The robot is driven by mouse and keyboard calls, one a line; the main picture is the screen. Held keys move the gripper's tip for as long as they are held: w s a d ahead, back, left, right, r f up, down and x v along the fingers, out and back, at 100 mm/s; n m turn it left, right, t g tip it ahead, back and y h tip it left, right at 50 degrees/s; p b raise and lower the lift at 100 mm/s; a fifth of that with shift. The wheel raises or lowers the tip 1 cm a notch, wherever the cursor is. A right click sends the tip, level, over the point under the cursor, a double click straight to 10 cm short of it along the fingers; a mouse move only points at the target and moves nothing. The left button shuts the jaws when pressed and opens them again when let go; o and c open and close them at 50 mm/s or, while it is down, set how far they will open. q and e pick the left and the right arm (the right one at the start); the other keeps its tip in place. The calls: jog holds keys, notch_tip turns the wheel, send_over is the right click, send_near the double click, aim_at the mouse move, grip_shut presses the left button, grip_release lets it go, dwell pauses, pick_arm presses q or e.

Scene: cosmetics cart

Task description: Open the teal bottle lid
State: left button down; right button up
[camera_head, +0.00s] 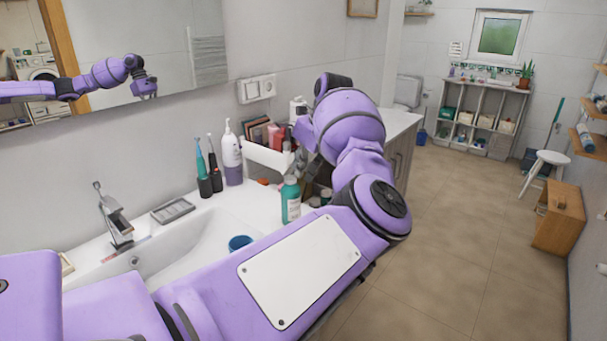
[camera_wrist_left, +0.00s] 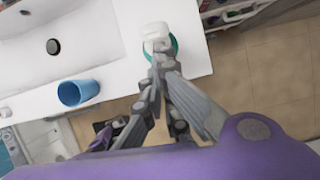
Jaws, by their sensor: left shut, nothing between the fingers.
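The teal bottle (camera_head: 291,203) stands upright on the white counter beside the sink, with a pale lid (camera_head: 291,180) on top. In the left wrist view the white lid (camera_wrist_left: 157,36) is seen from above, with a teal rim of the bottle (camera_wrist_left: 174,49) around it. My left gripper (camera_wrist_left: 159,70) is shut and empty, its fingertips close to the lid; I cannot tell whether they touch it. In the head view my left arm hides most of this gripper. My right gripper is not in view.
A blue cup (camera_head: 240,243) stands near the sink edge. A white pump bottle (camera_head: 231,156), dark-based toothbrushes (camera_head: 204,172) and a white organiser (camera_head: 268,157) stand behind. The faucet (camera_head: 114,216) is at the left. A mirror (camera_head: 150,50) covers the wall.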

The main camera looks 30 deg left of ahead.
pick_arm(q)
jog(key=shift+w+a+r, duration=0.2)
jog(key=shift+a+r, duration=0.9)
jog(key=shift+a, duration=0.15)
jog(key=shift+a+r, duration=0.15)
jog(key=shift+a, duration=0.05)
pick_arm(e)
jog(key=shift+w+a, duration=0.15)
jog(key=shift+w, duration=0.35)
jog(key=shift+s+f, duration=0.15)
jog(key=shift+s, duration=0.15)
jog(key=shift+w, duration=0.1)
